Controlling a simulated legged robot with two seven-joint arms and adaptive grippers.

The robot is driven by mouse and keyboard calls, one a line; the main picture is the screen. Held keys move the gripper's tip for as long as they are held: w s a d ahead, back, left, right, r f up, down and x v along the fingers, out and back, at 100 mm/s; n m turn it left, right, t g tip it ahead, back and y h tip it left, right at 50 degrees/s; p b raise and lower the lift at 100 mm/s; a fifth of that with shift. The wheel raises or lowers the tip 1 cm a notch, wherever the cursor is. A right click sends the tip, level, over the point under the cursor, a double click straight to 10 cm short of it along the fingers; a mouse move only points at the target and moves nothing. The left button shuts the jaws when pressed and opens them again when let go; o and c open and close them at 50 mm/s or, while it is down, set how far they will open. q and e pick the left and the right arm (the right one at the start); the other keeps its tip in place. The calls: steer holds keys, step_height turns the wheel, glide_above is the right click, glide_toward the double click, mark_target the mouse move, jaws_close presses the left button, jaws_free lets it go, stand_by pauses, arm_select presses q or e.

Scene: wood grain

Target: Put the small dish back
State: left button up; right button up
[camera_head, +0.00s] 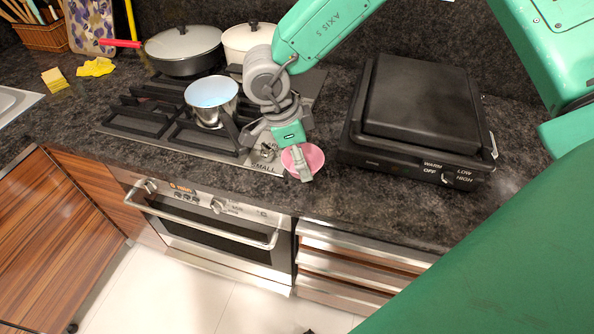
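The small pink dish (314,157) is near the front of the dark counter, between the gas stove and the black griddle. My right gripper (303,170) reaches down from above, with a grey fingertip overlapping the dish. The finger hides part of the dish. I cannot tell whether the fingers grip its rim, or whether the dish rests on the counter or is slightly raised. My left gripper is not in view.
A metal pot (211,100) stands on the gas stove (165,128), left of the gripper. A lidded pan (183,48) and a white pot (248,38) stand behind. The black griddle (418,110) is close on the right. Counter (400,205) in front of it is clear.

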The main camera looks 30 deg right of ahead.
mark_target(289, 166)
steer(key=x, duration=0.6)
steer(key=shift+w+a+f, duration=0.2)
steer(key=shift+w, duration=0.2)
steer(key=shift+a+r, duration=0.1)
steer(key=shift+a, duration=0.35)
steer(key=o, duration=1.2)
steer(key=shift+o, duration=0.2)
steer(key=shift+d, duration=0.4)
steer(key=v, duration=1)
steer(key=shift+a+r, duration=0.3)
steer(key=shift+a, duration=0.1)
steer(key=shift+w+r, duration=0.1)
steer(key=shift+r, duration=0.45)
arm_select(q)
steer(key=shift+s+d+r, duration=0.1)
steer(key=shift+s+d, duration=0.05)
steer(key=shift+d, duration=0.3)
arm_select(e)
steer(key=shift+d+r, duration=0.1)
